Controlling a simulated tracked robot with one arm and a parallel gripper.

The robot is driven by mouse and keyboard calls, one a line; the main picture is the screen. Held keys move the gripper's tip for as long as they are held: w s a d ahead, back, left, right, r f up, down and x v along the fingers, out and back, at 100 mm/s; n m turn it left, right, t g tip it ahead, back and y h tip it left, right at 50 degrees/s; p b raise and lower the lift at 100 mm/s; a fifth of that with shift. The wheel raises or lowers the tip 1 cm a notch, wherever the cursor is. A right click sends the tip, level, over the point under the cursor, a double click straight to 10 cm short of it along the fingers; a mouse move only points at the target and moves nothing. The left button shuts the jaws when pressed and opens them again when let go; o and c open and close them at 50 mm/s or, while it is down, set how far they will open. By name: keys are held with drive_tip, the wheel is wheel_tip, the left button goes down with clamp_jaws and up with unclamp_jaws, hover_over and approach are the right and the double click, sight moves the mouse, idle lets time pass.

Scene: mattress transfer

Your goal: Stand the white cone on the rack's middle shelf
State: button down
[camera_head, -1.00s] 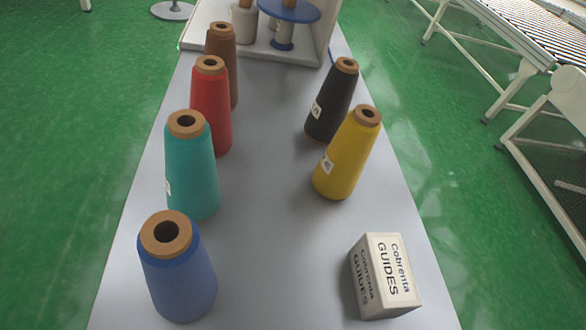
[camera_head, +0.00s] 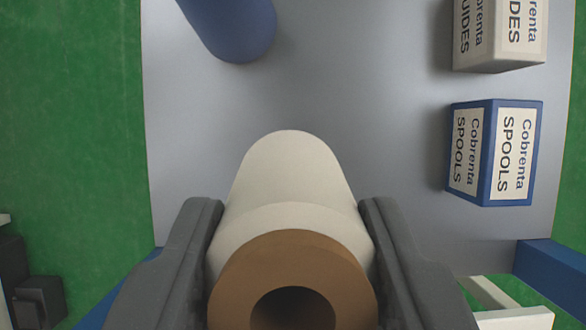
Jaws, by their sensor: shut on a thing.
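The white cone (camera_head: 290,175) is in the lower middle of the camera view, with its brown tube end (camera_head: 292,250) toward me. My gripper (camera_head: 292,235) is shut on the white cone near its top, one dark grey finger on each side. The cone's wide lower end points away from me over the grey table (camera_head: 350,100). I cannot tell whether its base touches the table. The rack is not in view now.
A blue cone (camera_head: 235,30) stands at the top left, partly cut off. A blue-edged SPOOLS box (camera_head: 497,150) and a white GUIDES box (camera_head: 500,35) stand on the right. The table between them is clear. Green floor (camera_head: 70,120) lies beyond the left edge.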

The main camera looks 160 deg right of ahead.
drive_tip(key=shift+f, duration=3.4)
drive_tip(key=c, duration=0.9)
unclamp_jaws()
drive_tip(key=shift+f, duration=0.1)
drive_tip(key=v, duration=1.2)
drive_tip(key=shift+d, duration=0.1)
